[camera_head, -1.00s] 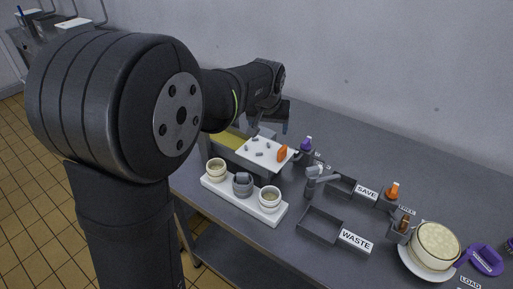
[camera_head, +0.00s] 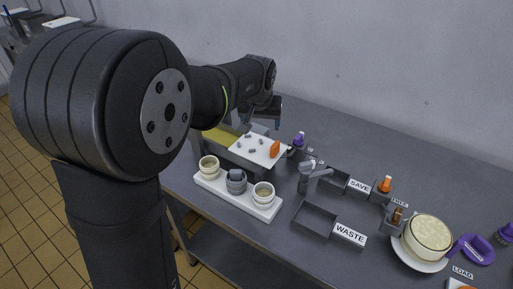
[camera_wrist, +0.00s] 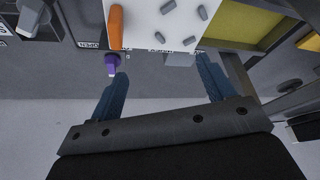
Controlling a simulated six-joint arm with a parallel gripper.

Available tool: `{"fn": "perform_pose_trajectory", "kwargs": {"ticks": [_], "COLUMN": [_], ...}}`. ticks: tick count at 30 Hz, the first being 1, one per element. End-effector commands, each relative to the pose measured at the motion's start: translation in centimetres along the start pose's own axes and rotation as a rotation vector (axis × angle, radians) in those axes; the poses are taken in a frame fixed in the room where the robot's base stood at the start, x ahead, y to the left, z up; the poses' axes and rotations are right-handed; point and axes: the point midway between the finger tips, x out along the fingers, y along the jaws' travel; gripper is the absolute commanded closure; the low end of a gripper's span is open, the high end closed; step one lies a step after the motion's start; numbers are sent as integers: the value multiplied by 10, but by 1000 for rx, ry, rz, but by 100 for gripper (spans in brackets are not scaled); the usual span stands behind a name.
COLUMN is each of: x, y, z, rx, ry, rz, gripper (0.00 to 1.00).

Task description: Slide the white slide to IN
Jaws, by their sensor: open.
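The white slide (camera_head: 266,158) is a flat white plate with an orange handle (camera_head: 275,149) at its right end and several small grey pieces on top. It sits out at the right of a grey box with a yellow surface (camera_head: 220,135). In the wrist view the white slide (camera_wrist: 150,12) is at the top, its orange handle (camera_wrist: 116,26) at its left edge. My gripper (camera_wrist: 163,72) is open and empty, its two blue fingers apart, just off the slide's edge. In the head view my gripper shows only partly, behind the slide; its fingertips are unclear.
A purple-topped piece (camera_head: 299,139) stands close right of the slide. A white rack (camera_head: 235,193) with three cups is in front. Grey trays by the SAVE (camera_head: 359,186) and WASTE (camera_head: 350,234) labels and a big cream pot (camera_head: 428,236) lie right. The table behind is clear.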

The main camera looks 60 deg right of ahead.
Motion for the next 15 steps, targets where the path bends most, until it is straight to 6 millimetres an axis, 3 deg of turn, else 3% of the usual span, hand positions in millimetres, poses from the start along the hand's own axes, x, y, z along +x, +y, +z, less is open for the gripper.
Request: {"fn": "perform_pose_trajectory", "kwargs": {"ticks": [3,8,12,15], "x": [0,-3,-13,-25], "y": [0,11,46,74], "z": [0,6,28,47], "rx": [0,27,112,192], "ry": [0,-3,-4,12], "rz": [0,-16,-76,-140], "gripper": [27,58,86,100]}}
